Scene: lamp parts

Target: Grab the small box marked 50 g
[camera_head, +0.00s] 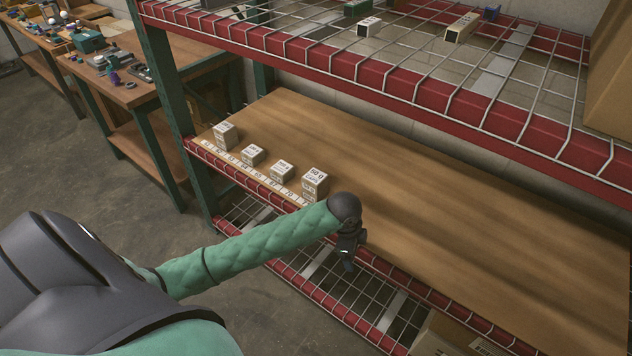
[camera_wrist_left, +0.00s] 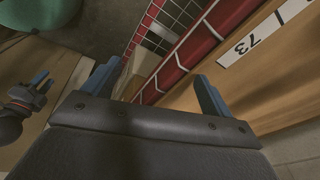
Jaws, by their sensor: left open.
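A small white box marked 50 g (camera_head: 314,184) stands on the wooden shelf near its front edge in the head view. It is the rightmost of a row of similar boxes. My left gripper (camera_head: 347,258) hangs to the right of and in front of that box, apart from it, by the red front beam. In the left wrist view my left gripper (camera_wrist_left: 152,90) is open, with nothing between its blue fingers. The 50 g box does not show there.
Other white boxes (camera_head: 282,171) stand left along the shelf edge behind numbered labels. A label reading 73 (camera_wrist_left: 254,44) shows in the wrist view. An upper wire shelf (camera_head: 395,75) overhangs them. The shelf's right side is clear. A cardboard box (camera_head: 440,338) sits low right.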

